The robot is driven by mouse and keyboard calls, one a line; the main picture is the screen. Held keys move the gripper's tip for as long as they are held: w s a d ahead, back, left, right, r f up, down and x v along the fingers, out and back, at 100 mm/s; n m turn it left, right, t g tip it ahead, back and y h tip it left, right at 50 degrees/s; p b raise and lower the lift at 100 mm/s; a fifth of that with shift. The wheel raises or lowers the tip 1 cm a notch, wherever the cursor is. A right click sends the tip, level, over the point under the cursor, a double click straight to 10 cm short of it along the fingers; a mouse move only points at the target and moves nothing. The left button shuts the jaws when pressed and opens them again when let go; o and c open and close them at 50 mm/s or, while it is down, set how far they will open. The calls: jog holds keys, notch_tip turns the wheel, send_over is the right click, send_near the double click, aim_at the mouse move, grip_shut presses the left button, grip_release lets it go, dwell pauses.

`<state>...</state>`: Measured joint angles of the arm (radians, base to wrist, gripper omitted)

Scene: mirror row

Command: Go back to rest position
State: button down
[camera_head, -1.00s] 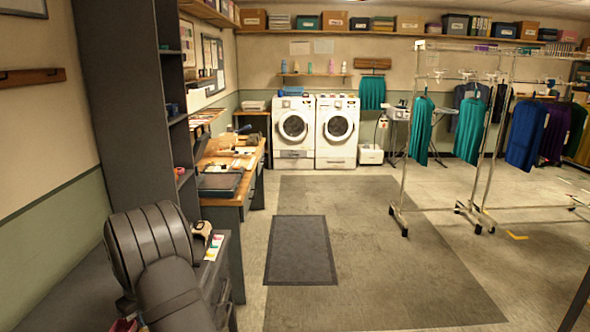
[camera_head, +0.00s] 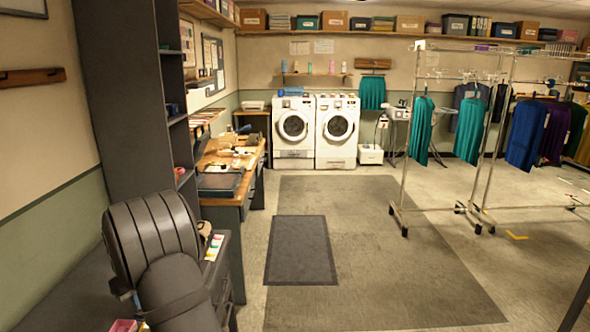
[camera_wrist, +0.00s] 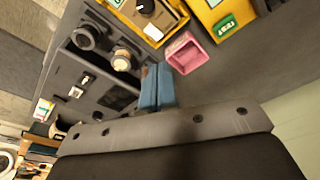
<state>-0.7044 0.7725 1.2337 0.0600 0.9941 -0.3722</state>
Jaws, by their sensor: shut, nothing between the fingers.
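My gripper (camera_wrist: 158,88) shows in the wrist view as two blue fingers. They are closed together, with nothing between them. The fingertips are close to a pink open container (camera_wrist: 187,52) in the picture. I cannot tell whether they touch it. In the head view my arm fills the lower left, and the fingers are hidden or out of frame.
In the head view, a tall grey shelf unit (camera_head: 125,90) rises behind my arm. Open floor with a dark mat (camera_head: 300,250) lies to the right.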

dwell(0.3)
notch_tip(320, 180, down, 7)
jog(key=shift+r, duration=0.1)
dwell(0.4)
notch_tip(320, 180, up, 6)
jog(key=shift+r, duration=0.25)
notch_tip(320, 180, down, 7)
jog(key=shift+f, duration=0.1)
notch_tip(320, 180, up, 9)
jog(key=s+d+f+n, duration=0.1)
jog(key=s+d+n, duration=0.2)
jog(key=s+n, duration=0.3)
jog(key=s+d+f+n+g+h, duration=0.1)
jog(key=s+d+n, duration=0.2)
jog(key=s+n, duration=0.3)
jog(key=shift+s+f+n, duration=0.35)
jog(key=shift+s+n, duration=0.05)
jog(key=shift+s, duration=0.25)
